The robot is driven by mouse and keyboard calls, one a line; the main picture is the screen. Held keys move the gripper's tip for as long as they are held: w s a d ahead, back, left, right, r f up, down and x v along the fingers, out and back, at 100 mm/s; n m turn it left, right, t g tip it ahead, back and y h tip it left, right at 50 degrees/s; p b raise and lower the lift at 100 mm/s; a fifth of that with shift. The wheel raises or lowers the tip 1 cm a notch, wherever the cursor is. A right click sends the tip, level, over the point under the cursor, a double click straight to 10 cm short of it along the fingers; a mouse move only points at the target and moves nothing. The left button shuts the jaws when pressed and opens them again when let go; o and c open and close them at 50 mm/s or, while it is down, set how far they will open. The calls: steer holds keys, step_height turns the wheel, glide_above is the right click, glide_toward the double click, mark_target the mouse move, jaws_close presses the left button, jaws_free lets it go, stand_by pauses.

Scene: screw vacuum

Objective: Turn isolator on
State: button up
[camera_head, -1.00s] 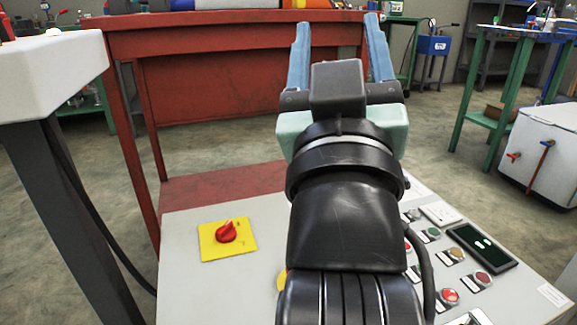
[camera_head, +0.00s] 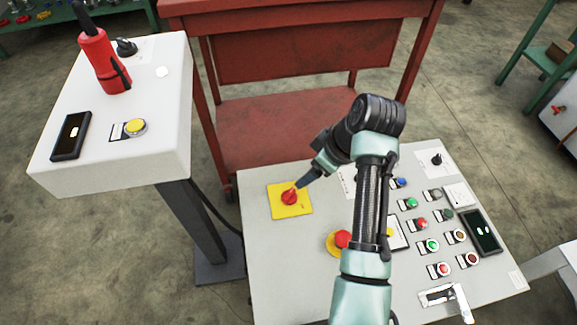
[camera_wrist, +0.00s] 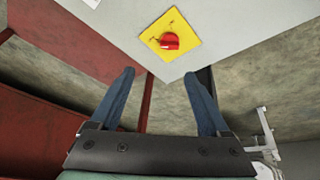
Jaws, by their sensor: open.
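The isolator is a red rotary knob (camera_head: 290,198) on a yellow square plate (camera_head: 303,211), at the left of the sloped grey panel (camera_head: 262,237). In the wrist view the red knob (camera_wrist: 170,42) and yellow plate (camera_wrist: 155,32) lie past the fingertips, slightly right of centre. My gripper (camera_wrist: 159,73) is open, with two blue fingers apart and nothing between them. In the head view my gripper (camera_head: 304,180) appears beside the knob's upper right, mostly hidden by my wrist. The wrist view shows the fingers apart from the knob.
A red emergency button (camera_head: 343,239) on a yellow base sits below the isolator. Several coloured buttons and a dark display (camera_head: 481,232) fill the panel's right. A white pedestal (camera_head: 165,90) with a red handle (camera_head: 101,62) stands left. A red workbench (camera_head: 310,45) stands behind.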

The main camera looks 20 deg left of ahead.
mark_target(289, 193)
steer(key=shift+g, duration=0.4)
steer(key=b+x, duration=0.2)
steer(key=x, duration=0.2)
steer(key=b+x, duration=0.2)
steer(key=x, duration=0.2)
steer(key=s+b+x, duration=0.1)
steer(key=b+x, duration=0.1)
steer(key=x, duration=0.3)
steer(key=shift+d+f, duration=0.15)
steer(key=shift+c, duration=0.3)
jaws_close()
